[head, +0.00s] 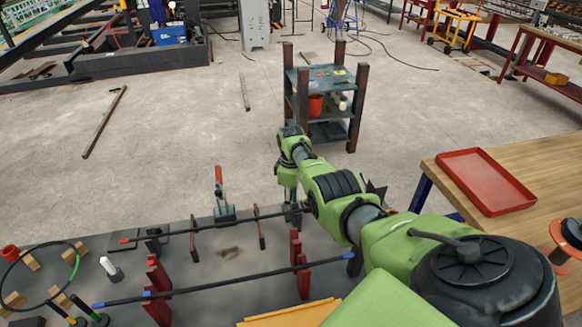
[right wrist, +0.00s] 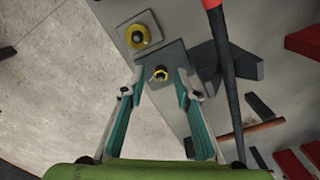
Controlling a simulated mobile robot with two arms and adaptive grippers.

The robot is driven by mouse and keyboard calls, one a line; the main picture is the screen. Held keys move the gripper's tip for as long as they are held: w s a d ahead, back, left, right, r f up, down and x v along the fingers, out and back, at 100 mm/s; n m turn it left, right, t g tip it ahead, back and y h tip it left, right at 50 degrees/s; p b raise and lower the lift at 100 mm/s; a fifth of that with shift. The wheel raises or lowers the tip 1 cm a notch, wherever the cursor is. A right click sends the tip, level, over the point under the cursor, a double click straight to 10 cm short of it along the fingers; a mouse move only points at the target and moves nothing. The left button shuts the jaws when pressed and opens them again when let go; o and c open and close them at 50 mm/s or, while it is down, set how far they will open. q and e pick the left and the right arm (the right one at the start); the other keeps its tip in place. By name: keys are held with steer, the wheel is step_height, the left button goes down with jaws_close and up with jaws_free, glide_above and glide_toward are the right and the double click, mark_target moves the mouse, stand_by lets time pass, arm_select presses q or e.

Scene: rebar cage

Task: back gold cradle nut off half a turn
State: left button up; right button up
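My right gripper (right wrist: 159,72) is open in the right wrist view, its two teal-padded fingers pointing down toward a small gold nut (right wrist: 160,74) on a dark square plate (right wrist: 172,53). The nut appears between the fingertips, with a gap on each side; I cannot tell the height gap. A second, larger yellow-gold round piece (right wrist: 138,37) sits on a lighter square plate just beyond. In the head view my right arm reaches over the bench's far edge, and the right gripper (head: 292,208) is small and dark there; the nut cannot be made out. My left gripper is not in view.
A dark bar with a red end (right wrist: 221,60) runs close to the right finger. On the bench (head: 215,262), a blue-marked bar (head: 225,284) rests on red stands (head: 302,270). A red-handled clamp (head: 222,200) stands at left. A shelf cart (head: 326,95) stands beyond.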

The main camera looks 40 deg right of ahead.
step_height(320, 180, up, 11)
steer(key=shift+r, duration=0.15)
stand_by(0.4)
stand_by(0.4)
